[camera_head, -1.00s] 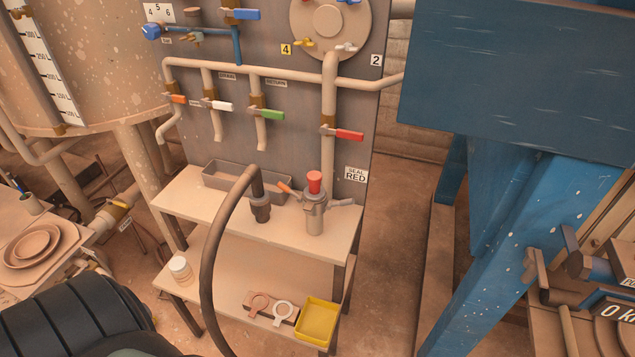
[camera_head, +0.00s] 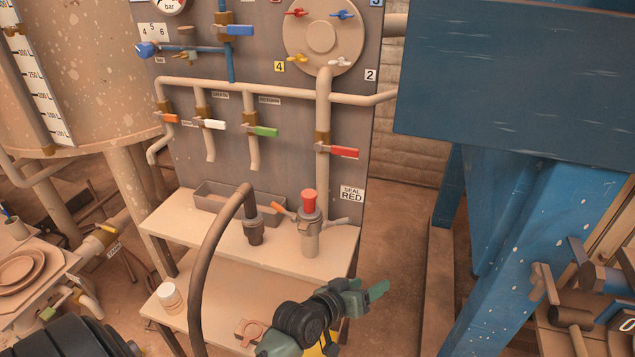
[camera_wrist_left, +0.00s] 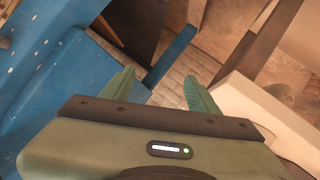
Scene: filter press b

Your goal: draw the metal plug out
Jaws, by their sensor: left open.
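A grey metal fitting (camera_head: 311,240) stands upright on the upper shelf. It has a red piece (camera_head: 309,199) on top, an orange lever on its left and a grey lever on its right. I cannot tell where a metal plug ends and the fitting begins. My left gripper (camera_head: 366,290) is in front of and below the fitting, to its right, near the shelf's front right corner. Its green fingers are apart and empty, as the left wrist view (camera_wrist_left: 160,84) also shows. The fitting cannot be made out in the wrist view. My right gripper is not in view.
A dark hose (camera_head: 212,250) arches up beside a coupling (camera_head: 254,229) left of the fitting. A grey tray (camera_head: 215,205) lies behind on the upper shelf (camera_head: 185,226). A white jar (camera_head: 170,297) stands on the lower shelf. A blue frame (camera_head: 520,230) stands to the right.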

